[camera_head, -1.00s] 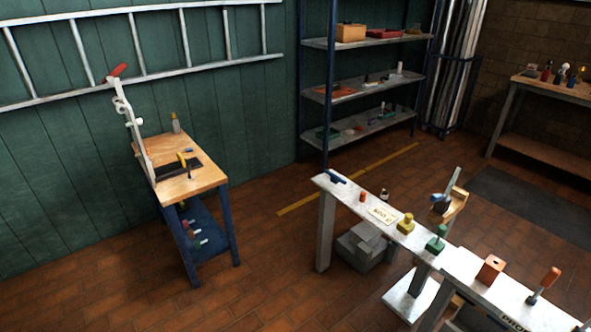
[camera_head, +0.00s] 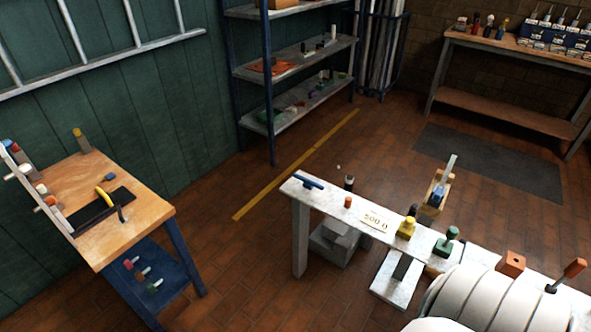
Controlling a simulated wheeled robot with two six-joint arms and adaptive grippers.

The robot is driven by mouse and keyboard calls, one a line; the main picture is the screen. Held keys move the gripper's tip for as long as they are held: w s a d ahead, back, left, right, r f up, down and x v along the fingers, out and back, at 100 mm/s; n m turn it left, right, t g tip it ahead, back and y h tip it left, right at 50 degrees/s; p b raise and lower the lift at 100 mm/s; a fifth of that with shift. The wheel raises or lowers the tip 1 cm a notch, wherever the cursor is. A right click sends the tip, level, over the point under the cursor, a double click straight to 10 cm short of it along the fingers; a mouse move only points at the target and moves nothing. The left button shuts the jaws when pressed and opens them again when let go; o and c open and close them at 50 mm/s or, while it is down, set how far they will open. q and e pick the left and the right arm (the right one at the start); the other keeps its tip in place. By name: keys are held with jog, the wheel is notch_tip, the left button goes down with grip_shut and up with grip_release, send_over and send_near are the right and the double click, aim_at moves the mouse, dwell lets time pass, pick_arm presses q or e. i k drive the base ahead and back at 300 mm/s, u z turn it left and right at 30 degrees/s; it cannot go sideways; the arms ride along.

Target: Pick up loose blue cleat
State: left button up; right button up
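A dark blue bar-shaped piece that looks like the cleat (camera_head: 308,183) lies on the far left end of the narrow white bench (camera_head: 331,195). It seems to rest flat on the bench top, with nothing touching it. A small blue piece (camera_head: 109,177) also lies on the wooden table at the left, too small to identify. White rounded links of my arm cover the bottom right of the view and hide part of the bench. Neither gripper is in view.
Along the bench stand an orange piece (camera_head: 348,202), a 500 g label (camera_head: 375,221), a yellow block (camera_head: 405,229), a green block (camera_head: 446,243) and a red-brown block (camera_head: 511,264). Grey blocks (camera_head: 335,240) sit beneath. Open floor lies between the wooden table (camera_head: 150,215) and the bench.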

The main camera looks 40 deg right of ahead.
aim_at(309, 185)
jog(key=z, duration=0.55)
jog(key=i, duration=0.95)
jog(key=z, duration=0.7)
